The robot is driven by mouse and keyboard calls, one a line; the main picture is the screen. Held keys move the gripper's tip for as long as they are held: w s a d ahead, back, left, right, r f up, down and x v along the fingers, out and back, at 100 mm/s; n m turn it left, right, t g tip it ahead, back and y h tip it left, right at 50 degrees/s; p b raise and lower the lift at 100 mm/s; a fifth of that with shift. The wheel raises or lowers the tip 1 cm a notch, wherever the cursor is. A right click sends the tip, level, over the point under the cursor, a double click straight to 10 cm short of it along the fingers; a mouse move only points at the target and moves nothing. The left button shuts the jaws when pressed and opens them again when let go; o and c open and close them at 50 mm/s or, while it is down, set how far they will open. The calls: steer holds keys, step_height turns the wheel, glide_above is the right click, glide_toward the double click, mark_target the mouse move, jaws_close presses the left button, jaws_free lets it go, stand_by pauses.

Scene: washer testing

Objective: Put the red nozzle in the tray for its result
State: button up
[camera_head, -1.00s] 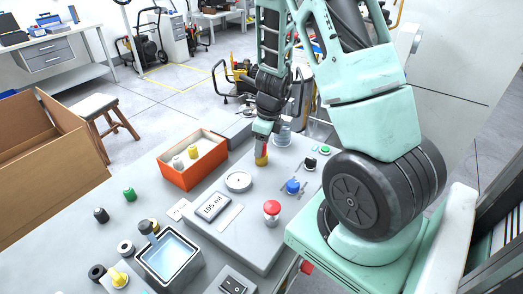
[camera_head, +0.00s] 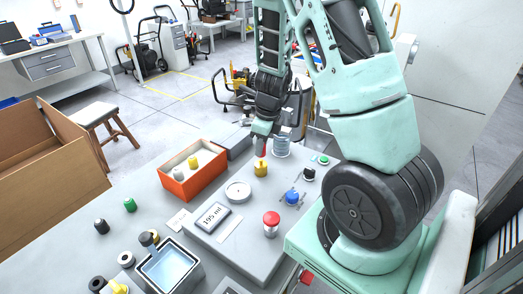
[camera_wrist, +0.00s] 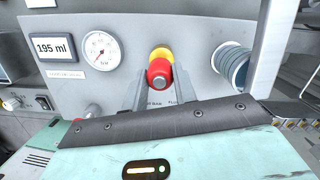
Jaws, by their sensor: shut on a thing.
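The red nozzle (camera_wrist: 159,73) is held between the two fingers of my gripper (camera_wrist: 158,92) in the wrist view, its round end facing the camera. In the head view it shows as a small red piece (camera_head: 260,151) under my gripper (camera_head: 261,143). A yellow fitting (camera_head: 261,169) on the grey test bench is directly below it, and shows behind it in the wrist view (camera_wrist: 161,53). I cannot tell for sure whether nozzle and fitting touch. An orange-red tray (camera_head: 180,184) to the left holds a pale and a yellow nozzle.
The bench has a display reading 195 ml (camera_head: 213,215), a round gauge (camera_head: 237,192), a red button (camera_head: 271,220) and a blue knob (camera_head: 292,197). A water basin (camera_head: 190,283) is in front. Loose green (camera_head: 130,205) and black (camera_head: 102,226) nozzles stand left.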

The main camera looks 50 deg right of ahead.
step_height(320, 180, up, 6)
steer(key=shift+r+p, duration=0.25)
steer(key=shift+p, duration=0.65)
steer(key=shift+r+p, duration=1.4)
steer(key=shift+p, duration=0.2)
steer(key=shift+f, duration=0.1)
